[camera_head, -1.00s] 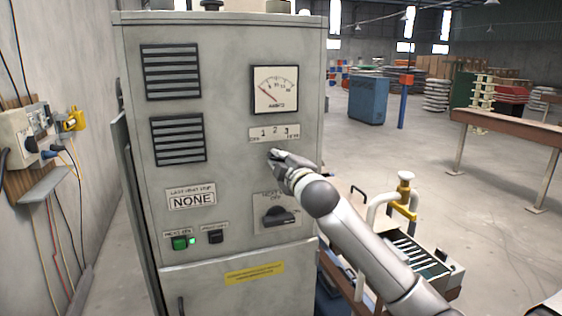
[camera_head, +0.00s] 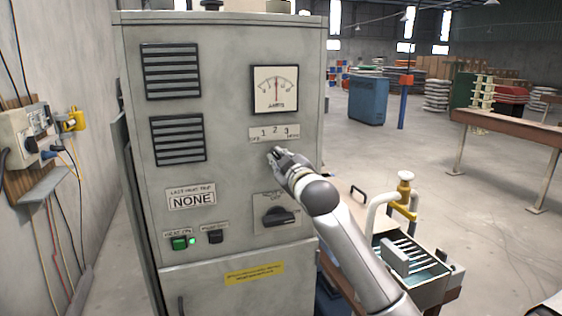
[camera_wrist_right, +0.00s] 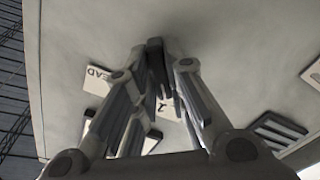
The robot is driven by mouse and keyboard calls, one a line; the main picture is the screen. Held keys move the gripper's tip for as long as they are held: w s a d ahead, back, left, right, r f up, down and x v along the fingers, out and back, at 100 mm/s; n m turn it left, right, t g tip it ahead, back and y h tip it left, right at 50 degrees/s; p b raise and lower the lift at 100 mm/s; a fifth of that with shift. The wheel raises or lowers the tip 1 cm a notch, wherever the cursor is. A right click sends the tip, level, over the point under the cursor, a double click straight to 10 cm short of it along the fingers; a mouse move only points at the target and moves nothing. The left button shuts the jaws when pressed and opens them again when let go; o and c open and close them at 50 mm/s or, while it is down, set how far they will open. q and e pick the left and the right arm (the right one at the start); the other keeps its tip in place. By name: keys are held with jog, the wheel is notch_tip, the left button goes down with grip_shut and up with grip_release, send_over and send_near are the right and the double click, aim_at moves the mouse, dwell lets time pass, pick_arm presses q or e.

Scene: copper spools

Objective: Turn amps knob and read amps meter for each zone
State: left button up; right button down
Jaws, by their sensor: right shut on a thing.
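The amps meter (camera_head: 275,89) is a square white dial on the grey cabinet (camera_head: 228,130). Its needle stands about upright, near mid-scale. Just below it is a label plate (camera_head: 274,133) marked 1, 2, 3 with small words at both ends. My right gripper (camera_head: 275,155) is at the panel just under this plate, shut on the amps knob. In the right wrist view the fingers close around the dark knob (camera_wrist_right: 157,62) against the panel. In the head view the knob is hidden by the gripper. My left gripper is not in view.
A dark rotary switch (camera_head: 280,216) sits below my right gripper. A lit green button (camera_head: 180,243) and a dark button (camera_head: 215,237) are at lower left, under a sign reading NONE (camera_head: 192,199). An open tray (camera_head: 440,290) stands right of the cabinet.

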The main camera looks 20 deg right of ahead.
jog(key=shift+m, duration=0.3)
jog(key=c, duration=1.5)
grip_release()
jog(key=shift+o, duration=0.2)
jog(key=shift+s, duration=0.1)
jog(key=s, duration=1.2)
jog(key=shift+d, duration=0.25)
jog(key=shift+w, duration=0.1)
